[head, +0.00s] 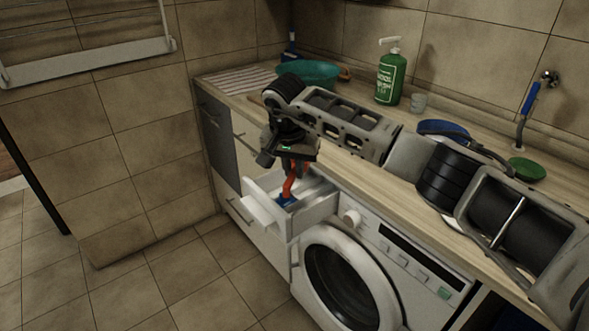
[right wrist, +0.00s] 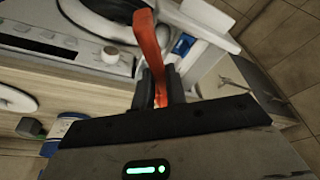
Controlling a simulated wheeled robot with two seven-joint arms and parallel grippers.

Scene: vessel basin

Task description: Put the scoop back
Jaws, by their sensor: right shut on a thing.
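My right gripper (head: 292,160) hangs over the open white drawer (head: 262,209), left of the washing machine. It is shut on an orange-red piece, which looks like the scoop (head: 288,184), pointing down into the drawer. In the right wrist view the scoop (right wrist: 150,35) rises from between the dark fingers (right wrist: 162,88) and curves at its far end. A blue item (head: 286,201) lies in the drawer below; it also shows in the wrist view (right wrist: 182,45) beside the scoop. Whether the scoop touches the drawer floor I cannot tell. My left gripper is out of view.
The wooden counter (head: 345,165) runs above the drawer and washing machine (head: 345,280). The floor at left is clear.

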